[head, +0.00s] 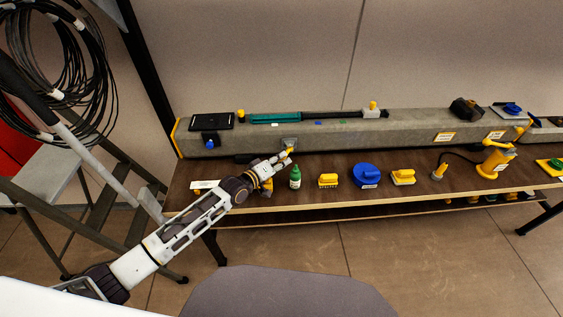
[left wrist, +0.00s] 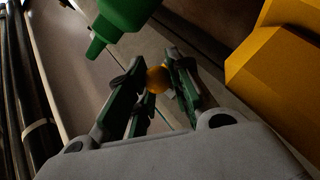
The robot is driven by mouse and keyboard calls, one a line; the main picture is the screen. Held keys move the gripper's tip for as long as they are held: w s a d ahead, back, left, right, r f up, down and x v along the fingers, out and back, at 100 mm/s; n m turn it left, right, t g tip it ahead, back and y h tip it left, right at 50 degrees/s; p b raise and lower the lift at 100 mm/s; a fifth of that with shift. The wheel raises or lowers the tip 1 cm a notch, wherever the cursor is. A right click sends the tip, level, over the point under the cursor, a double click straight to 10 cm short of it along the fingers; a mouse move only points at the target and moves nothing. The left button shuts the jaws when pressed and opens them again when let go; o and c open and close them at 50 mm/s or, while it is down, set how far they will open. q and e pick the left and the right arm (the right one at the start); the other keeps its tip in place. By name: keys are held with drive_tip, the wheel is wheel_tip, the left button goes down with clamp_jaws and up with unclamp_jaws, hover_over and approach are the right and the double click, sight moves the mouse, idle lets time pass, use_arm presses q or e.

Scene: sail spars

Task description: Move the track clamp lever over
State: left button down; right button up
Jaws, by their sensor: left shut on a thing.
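A grey clamp plate (head: 289,142) sits on the front face of the long grey spar (head: 420,126). A yellow lever end (head: 289,151) shows just below it. My left gripper (head: 283,158) reaches up to it from the lower left, in front of the spar. In the left wrist view my left gripper (left wrist: 155,85) is shut on a round orange-yellow knob (left wrist: 158,79), which looks like the lever's end. The rest of the lever is mostly hidden by the fingers. My right gripper is not in view.
A green bottle (head: 295,177) stands close to the left gripper; it also shows in the left wrist view (left wrist: 124,14). Yellow brushes (head: 328,180), a blue round case (head: 366,175) and a yellow tool (head: 496,160) stand along the brown bench (head: 400,194). A stepladder (head: 50,172) is at left.

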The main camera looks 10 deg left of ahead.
use_arm(q)
drive_tip(key=c, duration=1.6)
unclamp_jaws()
drive_tip(key=shift+c, duration=0.2)
drive_tip(key=v, duration=1.2)
drive_tip(key=shift+c, duration=0.4)
